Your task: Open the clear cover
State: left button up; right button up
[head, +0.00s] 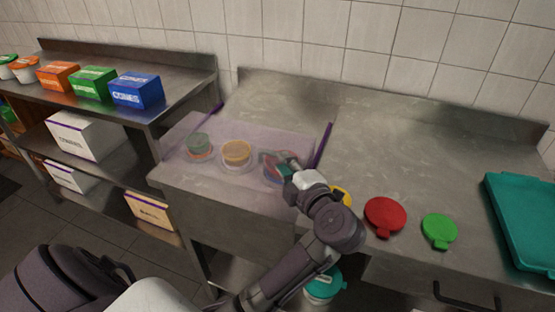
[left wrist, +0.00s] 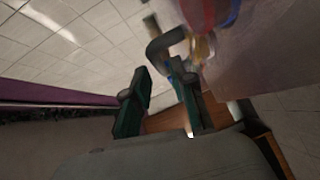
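The clear cover (head: 222,130) is a see-through, faintly purple sheet with purple side edges, at the left end of the steel counter in the head view. A purple strip (left wrist: 50,93) shows there at left. My right gripper is out of view.
Red (head: 384,214), green (head: 439,230) and yellow (head: 343,194) lids lie right of my arm. A teal tray (head: 525,215) is at far right. A shelf at left holds orange, green and blue boxes (head: 136,91). The counter's back middle is clear.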

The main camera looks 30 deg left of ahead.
pick_arm(q)
jog(key=b+x, duration=0.1)
jog(key=x, duration=0.3)
jog(key=shift+w+a, duration=0.1)
jog(key=shift+a, duration=0.2)
grip_shut()
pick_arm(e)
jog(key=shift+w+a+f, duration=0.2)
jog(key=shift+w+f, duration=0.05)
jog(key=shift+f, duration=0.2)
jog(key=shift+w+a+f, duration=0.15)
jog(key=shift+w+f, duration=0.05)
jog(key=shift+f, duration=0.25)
